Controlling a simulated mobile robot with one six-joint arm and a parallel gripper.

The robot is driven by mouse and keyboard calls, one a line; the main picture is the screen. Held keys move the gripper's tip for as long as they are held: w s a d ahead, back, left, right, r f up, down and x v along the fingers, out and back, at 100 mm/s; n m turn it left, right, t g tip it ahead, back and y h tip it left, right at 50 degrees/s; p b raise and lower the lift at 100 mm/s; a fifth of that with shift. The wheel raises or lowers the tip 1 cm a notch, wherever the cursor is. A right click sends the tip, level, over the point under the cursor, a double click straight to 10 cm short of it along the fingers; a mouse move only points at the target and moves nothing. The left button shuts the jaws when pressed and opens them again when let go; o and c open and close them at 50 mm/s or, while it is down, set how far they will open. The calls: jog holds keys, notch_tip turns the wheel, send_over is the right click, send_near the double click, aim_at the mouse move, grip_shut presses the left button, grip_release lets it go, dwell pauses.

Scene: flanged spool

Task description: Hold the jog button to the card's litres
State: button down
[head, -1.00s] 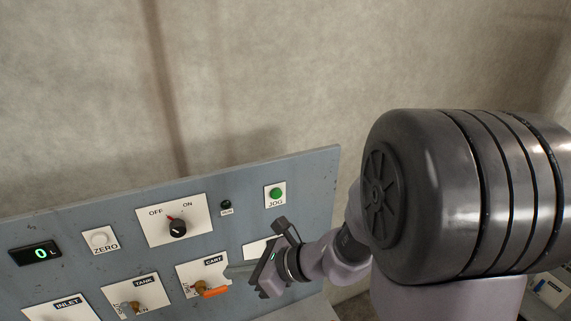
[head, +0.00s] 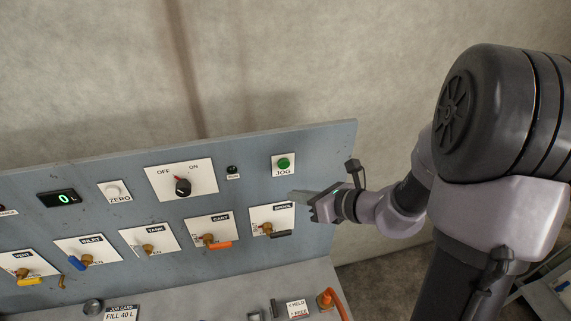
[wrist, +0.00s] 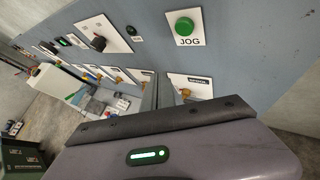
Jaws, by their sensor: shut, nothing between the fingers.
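The green JOG button (head: 283,163) sits on a white plate at the panel's upper right. It also shows in the wrist view (wrist: 184,26), ahead of and above the fingers. My gripper (head: 294,196) is shut and empty, below the button and apart from it, in front of the rightmost valve plate. The job card (head: 121,313) on the lower desk reads "FILL 40 L". The litre display (head: 60,198) shows 0 L. The white ZERO button (head: 113,191) is right of the display. The black OFF/ON knob (head: 182,187) has its red pointer toward OFF.
A row of valves runs below: VENT (head: 22,273), INLET (head: 85,259), TANK (head: 148,248), CART (head: 208,239) and a rightmost one (head: 267,228) with a dark handle. A small dark lamp (head: 232,170) is by the knob. An orange handle (head: 332,302) rises from the desk.

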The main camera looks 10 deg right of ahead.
jog(key=p, duration=0.1)
send_near(280, 169)
jog(key=w+a+f, duration=0.2)
jog(key=a+f, duration=0.1)
jog(key=shift+w+a, duration=0.25)
jog(key=shift+w, duration=0.05)
dwell(1.6)
jog(key=shift+w, duration=0.45)
jog(key=shift+w, duration=0.45)
dwell(4.5)
